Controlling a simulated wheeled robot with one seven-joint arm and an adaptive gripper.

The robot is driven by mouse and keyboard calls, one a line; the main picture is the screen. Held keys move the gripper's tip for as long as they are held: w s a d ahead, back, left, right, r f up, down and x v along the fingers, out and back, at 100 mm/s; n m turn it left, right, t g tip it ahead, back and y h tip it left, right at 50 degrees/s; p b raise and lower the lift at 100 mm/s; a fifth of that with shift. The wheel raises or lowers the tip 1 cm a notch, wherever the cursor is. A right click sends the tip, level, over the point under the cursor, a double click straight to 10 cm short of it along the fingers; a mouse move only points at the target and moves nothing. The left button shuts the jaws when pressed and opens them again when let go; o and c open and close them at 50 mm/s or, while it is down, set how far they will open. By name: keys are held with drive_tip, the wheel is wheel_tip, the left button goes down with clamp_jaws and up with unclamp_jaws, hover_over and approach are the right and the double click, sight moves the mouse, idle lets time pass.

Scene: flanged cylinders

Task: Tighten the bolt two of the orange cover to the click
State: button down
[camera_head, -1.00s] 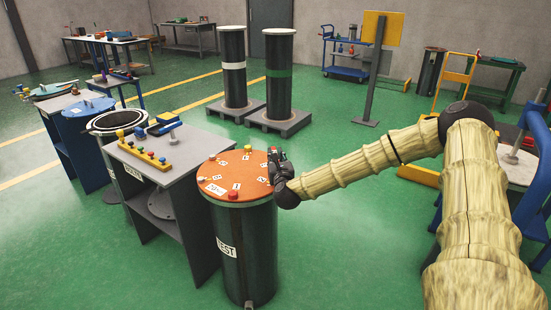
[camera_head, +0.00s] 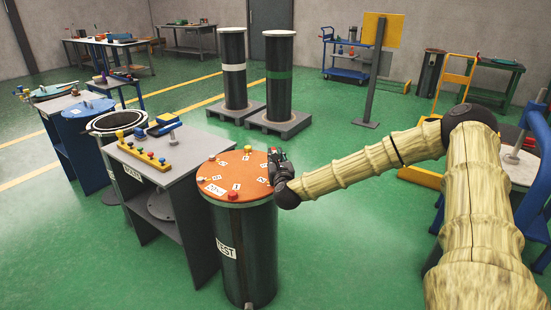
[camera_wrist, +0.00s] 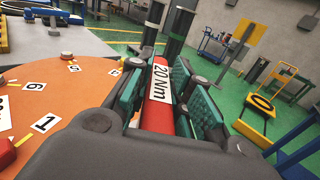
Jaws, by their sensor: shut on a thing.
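The orange cover (camera_head: 222,172) lies on top of a dark cylinder. It has number labels and several bolt heads around its rim. The red bolt (camera_head: 233,195) is at the front by label 1. My gripper (camera_head: 277,158) is at the right edge of the cover. In the wrist view my gripper (camera_wrist: 177,100) is shut on a red tool (camera_wrist: 158,95) with a white "20 Nm" label. The cover (camera_wrist: 60,105) shows at left with labels 1, 6 and 5. Bolt two and the tool's working end are hidden, so I cannot tell whether they touch.
A grey table (camera_head: 180,170) with a yellow block of coloured knobs (camera_head: 143,155) stands left of the cylinder. Two dark cylinders (camera_head: 233,75) on pallets stand behind. A blue cart (camera_head: 345,65) is at the back. The green floor is clear between them.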

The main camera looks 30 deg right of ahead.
drive_tip(key=shift+f+b, duration=1.3)
drive_tip(key=shift+b, duration=0.5)
idle(1.4)
drive_tip(key=shift+a+f+m+g+h, duration=0.1)
drive_tip(key=shift+m+g+h, duration=0.3)
drive_tip(key=shift+m+h, duration=0.35)
drive_tip(key=shift+f+m+g+h, duration=0.1)
drive_tip(key=shift+m+g+h, duration=1.65)
drive_tip(key=shift+h, duration=0.4)
drive_tip(key=shift+w+m+g+h, duration=0.1)
drive_tip(key=shift+m+g+h, duration=0.3)
drive_tip(key=shift+g+h, duration=0.25)
drive_tip(key=shift+m+g+h, duration=0.55)
drive_tip(key=shift+m+g, duration=0.15)
drive_tip(key=shift+g, duration=0.2)
drive_tip(key=shift+a+f+m+g+h, duration=0.1)
drive_tip(key=shift+m+g+h, duration=0.35)
drive_tip(key=shift+m+g, duration=0.65)
drive_tip(key=shift+a+f+m+g+h, duration=0.1)
drive_tip(key=shift+m+g+h, duration=0.45)
drive_tip(key=shift+g, duration=0.95)
